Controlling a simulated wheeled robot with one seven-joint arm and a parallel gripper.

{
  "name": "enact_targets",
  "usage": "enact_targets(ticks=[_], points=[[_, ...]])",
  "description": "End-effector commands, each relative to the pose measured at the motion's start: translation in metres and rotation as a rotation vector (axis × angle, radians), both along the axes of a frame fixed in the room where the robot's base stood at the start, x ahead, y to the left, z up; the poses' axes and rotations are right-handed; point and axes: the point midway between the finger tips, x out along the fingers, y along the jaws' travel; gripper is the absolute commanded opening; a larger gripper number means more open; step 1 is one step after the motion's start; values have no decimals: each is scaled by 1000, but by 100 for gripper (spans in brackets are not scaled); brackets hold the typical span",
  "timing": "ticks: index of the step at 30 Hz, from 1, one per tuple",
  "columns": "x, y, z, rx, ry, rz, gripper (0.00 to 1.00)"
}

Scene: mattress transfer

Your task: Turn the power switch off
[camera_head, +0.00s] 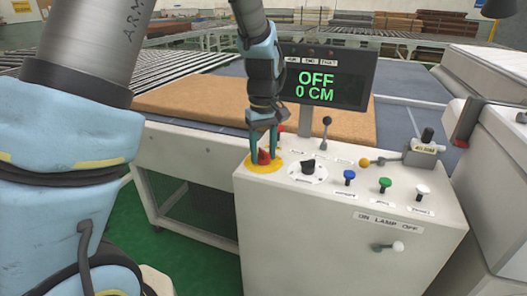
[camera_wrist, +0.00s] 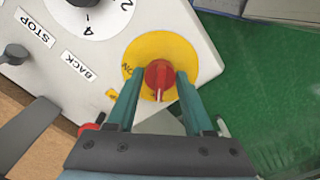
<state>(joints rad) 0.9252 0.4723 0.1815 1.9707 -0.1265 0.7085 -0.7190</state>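The power switch is a red knob (camera_wrist: 158,74) on a round yellow plate (camera_wrist: 188,58), at the left of the white control panel's top; a pale mark shows on the knob in the wrist view. An "ON" label is beside it, and another label is partly hidden by a finger. My gripper (camera_wrist: 160,76) has its two teal fingers spread, one on each side of the knob, with the tips close to it. Contact is hard to make out. In the head view, my gripper (camera_head: 263,150) points down over the yellow plate (camera_head: 264,167). The display (camera_head: 318,84) reads "OFF" and "0 CM".
On the panel (camera_head: 310,215), a black dial (camera_head: 308,167), a black lever (camera_head: 326,130), a yellow-knobbed lever (camera_head: 370,162) and blue, green and white buttons stand right of the switch. A brown mattress (camera_head: 195,105) lies behind.

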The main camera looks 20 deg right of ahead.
Motion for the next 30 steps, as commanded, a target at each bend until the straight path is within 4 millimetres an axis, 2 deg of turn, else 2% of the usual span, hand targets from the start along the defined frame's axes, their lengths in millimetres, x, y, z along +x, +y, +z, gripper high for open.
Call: enact_targets(ticks=[1, 6, 14, 17, 20, 30], points=[[0, 0, 0, 0, 0, 0, 58], [0, 0, 0, 0, 0, -1, 77], [0, 0, 1, 0, 0, -1, 77], [0, -1, 7, -2, -1, -2, 77], [1, -1, 20, -4, -3, -2, 77], [0, -1, 85, -3, -3, -2, 77]])
